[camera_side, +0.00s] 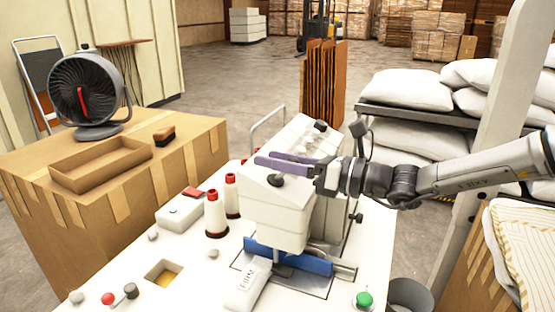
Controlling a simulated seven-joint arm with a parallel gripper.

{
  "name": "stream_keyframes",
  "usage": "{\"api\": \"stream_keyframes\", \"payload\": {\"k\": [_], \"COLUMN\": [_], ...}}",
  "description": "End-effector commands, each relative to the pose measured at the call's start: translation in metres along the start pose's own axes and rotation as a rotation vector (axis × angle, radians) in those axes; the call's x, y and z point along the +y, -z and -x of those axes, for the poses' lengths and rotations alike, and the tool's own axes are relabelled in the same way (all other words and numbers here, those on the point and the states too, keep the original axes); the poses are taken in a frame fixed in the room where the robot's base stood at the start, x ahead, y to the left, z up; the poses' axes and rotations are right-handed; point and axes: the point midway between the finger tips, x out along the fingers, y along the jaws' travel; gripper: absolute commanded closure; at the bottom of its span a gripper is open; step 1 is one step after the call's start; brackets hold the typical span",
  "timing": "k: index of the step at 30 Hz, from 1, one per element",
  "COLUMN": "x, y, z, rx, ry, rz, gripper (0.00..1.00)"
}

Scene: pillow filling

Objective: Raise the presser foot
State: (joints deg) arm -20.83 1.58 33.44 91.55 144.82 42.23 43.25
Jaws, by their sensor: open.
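The white sewing machine (275,205) stands on a white table (190,270). My gripper (262,160) reaches in from the right, with its purple fingers over the top of the machine head. The fingers are open and point left, and I see nothing between them. A dark knob (277,181) sits on the head just below the fingers. I cannot tell whether they touch the head. The presser foot area (283,271) is under the head, beside a blue piece (315,263). The foot is too small and too covered to tell its height.
Red-topped thread cones (216,215) stand left of the machine. A green button (364,299) is at the table's front right, and a red button (107,299) at the front left. A cardboard box (120,165) with a fan (88,90) is at left. Pillows (405,88) lie on a rack at right.

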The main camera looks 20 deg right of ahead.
Motion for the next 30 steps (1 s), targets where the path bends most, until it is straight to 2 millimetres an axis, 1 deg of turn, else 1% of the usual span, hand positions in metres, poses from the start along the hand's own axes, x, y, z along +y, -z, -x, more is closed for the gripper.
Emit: {"api": "stream_keyframes", "payload": {"k": [1, 2, 6, 11, 20, 30], "x": [0.0000, 0.0000, 0.0000, 0.0000, 0.0009, 0.0031], "y": [-0.0001, -0.0001, -0.0001, -0.0001, -0.0003, 0.0014], "z": [0.0002, 0.0002, 0.0003, 0.0004, -0.0007, -0.0089], "rx": [0.000, 0.000, 0.000, 0.000, 0.019, 0.197], "ry": [0.000, 0.000, 0.000, 0.000, 0.001, 0.042], "rz": [0.000, 0.000, 0.000, 0.000, 0.002, 0.004], "gripper": [0.40, 0.45, 0.71, 0.99, 1.00, 1.00]}}
